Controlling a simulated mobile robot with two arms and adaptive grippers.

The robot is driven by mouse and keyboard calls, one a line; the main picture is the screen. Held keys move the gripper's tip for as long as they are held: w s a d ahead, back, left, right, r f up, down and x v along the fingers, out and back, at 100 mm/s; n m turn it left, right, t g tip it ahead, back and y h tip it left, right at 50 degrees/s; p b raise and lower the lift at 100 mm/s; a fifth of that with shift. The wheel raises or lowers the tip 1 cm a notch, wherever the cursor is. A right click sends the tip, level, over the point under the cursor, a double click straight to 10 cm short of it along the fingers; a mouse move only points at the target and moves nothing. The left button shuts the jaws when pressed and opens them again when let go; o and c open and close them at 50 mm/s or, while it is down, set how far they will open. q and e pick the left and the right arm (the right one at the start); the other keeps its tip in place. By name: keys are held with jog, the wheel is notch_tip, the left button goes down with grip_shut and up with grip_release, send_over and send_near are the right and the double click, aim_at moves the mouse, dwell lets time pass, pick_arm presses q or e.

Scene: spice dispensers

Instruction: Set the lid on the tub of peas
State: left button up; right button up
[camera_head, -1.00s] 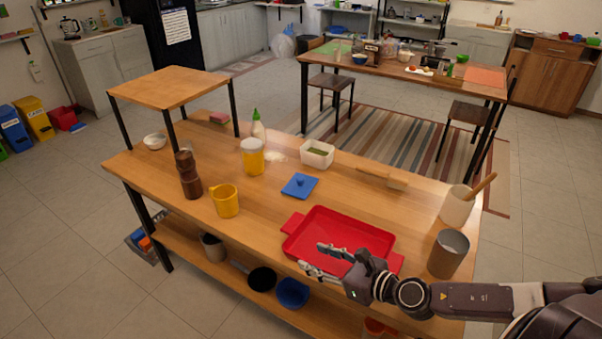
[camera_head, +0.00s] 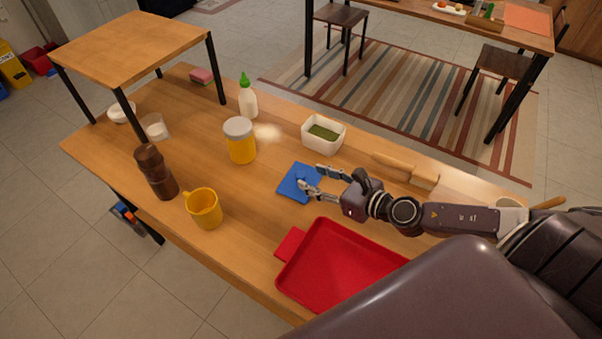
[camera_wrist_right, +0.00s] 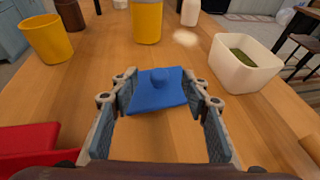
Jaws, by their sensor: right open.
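The blue lid (camera_head: 298,182) lies flat on the wooden table, with a round knob on top. In the right wrist view the lid (camera_wrist_right: 158,92) sits between and just ahead of the two fingers. The white square tub (camera_head: 323,134) stands open behind the lid, with green peas inside; the tub also shows at the right of the wrist view (camera_wrist_right: 244,66). My right gripper (camera_head: 318,182) is open at the lid, its fingers on either side of the knob and not closed on it. My left gripper is not in view.
A red tray (camera_head: 340,265) lies in front. A yellow mug (camera_head: 204,208), a brown grinder (camera_head: 156,172), a yellow jar (camera_head: 240,141) and a green-capped bottle (camera_head: 248,97) stand to the left. A rolling pin (camera_head: 394,164) lies to the right of the tub. White powder (camera_head: 268,132) lies near the jar.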

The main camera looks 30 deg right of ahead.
aim_at(303, 176)
jog(key=shift+w+a, duration=0.3)
jog(key=shift+w, duration=0.05)
jog(key=w+f, duration=0.1)
jog(key=w, duration=0.1)
jog(key=w+a+f+p, duration=0.1)
jog(key=shift+w+f, duration=0.35)
jog(key=shift+w, duration=0.05)
jog(key=shift+w+a+f, duration=0.1)
jog(key=shift+w, duration=0.2)
jog(key=shift+w+a+f, duration=0.1)
jog(key=shift+f, duration=0.05)
jog(key=shift+c, duration=0.7)
jog(key=c, duration=1)
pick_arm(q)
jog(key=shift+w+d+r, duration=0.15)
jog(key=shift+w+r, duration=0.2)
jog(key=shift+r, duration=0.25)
pick_arm(e)
grip_shut()
